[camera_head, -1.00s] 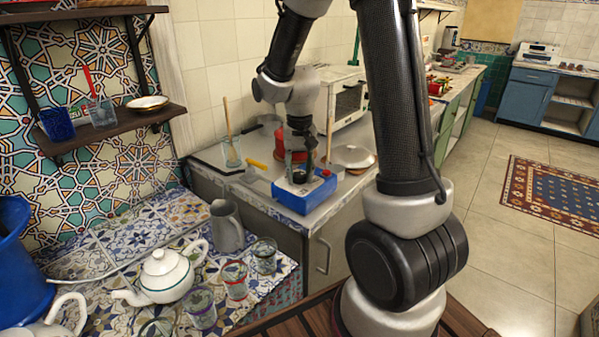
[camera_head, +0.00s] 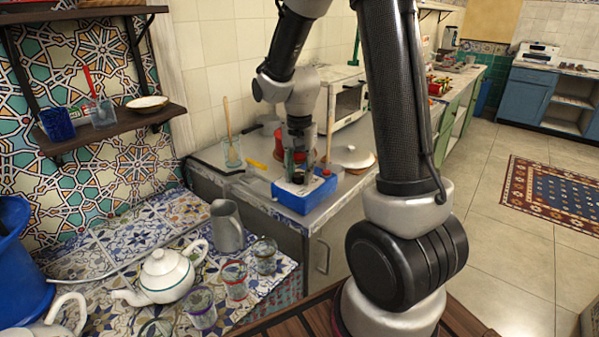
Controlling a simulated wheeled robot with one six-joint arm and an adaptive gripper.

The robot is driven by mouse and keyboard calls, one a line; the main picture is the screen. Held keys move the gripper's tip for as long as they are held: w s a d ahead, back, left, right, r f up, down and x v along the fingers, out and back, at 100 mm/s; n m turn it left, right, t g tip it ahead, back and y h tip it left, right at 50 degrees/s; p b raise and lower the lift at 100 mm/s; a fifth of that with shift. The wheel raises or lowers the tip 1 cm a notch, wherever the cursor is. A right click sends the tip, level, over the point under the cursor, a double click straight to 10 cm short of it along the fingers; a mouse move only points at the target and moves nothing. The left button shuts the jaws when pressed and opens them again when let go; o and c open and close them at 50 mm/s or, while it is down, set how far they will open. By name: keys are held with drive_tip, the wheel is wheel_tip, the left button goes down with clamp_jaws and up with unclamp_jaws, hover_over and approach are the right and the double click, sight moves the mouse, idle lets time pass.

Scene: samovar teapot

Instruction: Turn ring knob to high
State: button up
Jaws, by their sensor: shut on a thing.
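I cannot read any knob setting from here.
A red pot (camera_head: 279,148) stands just behind my gripper. A lidded pale pan (camera_head: 352,157) is to its right and a glass with a wooden spoon (camera_head: 232,152) to its left. A white teapot (camera_head: 166,273), metal jug (camera_head: 226,226) and several glasses crowd the tiled counter.

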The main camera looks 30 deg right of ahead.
sight(300, 174)
drive_tip(key=o, duration=1.1)
drive_tip(key=shift+c, duration=0.2)
wheel_tip(300, 174, up, 12)
